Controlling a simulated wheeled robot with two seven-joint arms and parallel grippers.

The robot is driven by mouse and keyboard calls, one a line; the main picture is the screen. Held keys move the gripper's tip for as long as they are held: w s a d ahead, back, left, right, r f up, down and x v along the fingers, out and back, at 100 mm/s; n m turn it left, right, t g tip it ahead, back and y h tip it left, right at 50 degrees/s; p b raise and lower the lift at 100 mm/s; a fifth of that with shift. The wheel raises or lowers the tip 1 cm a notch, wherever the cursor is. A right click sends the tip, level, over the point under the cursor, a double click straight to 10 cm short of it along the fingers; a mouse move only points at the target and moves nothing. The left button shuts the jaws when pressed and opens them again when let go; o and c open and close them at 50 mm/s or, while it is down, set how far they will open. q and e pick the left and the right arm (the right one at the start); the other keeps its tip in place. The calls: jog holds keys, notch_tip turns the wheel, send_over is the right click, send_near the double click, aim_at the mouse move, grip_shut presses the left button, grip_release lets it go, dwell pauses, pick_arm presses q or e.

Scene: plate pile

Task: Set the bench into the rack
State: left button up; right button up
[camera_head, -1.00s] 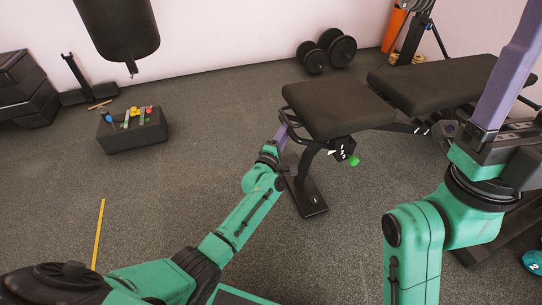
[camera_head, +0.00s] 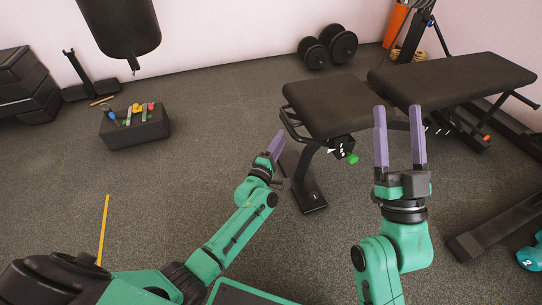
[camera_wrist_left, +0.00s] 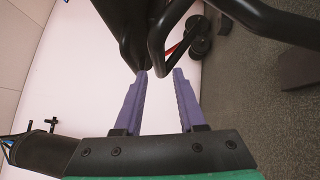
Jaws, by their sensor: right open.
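The black padded bench stands on the floor at right in the head view, with a square seat (camera_head: 332,105) and a longer back pad (camera_head: 450,80). A dark bent handle (camera_head: 290,124) sits at the seat's left end. My left gripper (camera_head: 278,142) is just below that handle. In the left wrist view its purple fingers (camera_wrist_left: 160,71) are apart with nothing between them, and a black bent bar (camera_wrist_left: 160,42) is just beyond the tips. My right gripper (camera_head: 399,107) is open and empty, upright in front of the bench. I cannot make out a clear rack.
A black box (camera_head: 135,133) with small coloured tools stands at left. Dumbbells (camera_head: 328,47) lie by the wall. A black base piece (camera_head: 480,233) and a teal kettlebell (camera_head: 529,258) are at lower right. A yellow strip (camera_head: 103,230) lies on open floor at left.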

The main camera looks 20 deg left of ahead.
pick_arm(q)
jog(key=s+p, duration=0.2)
jog(key=s, duration=0.4)
jog(key=shift+s+a+f, duration=0.35)
jog(key=shift+a+f, duration=0.05)
jog(key=shift+f, duration=0.05)
pick_arm(e)
jog(key=s+a+f+m+g+h, duration=0.1)
jog(key=f+g, duration=0.3)
jog(key=f, duration=0.8)
jog(key=s+a+f+g+h, duration=0.1)
jog(key=s+f+g, duration=0.1)
jog(key=f, duration=1)
jog(key=shift+s+a+f+m+g+h, duration=0.3)
jog(key=shift+a+f+m+g, duration=0.1)
jog(key=shift+g, duration=0.5)
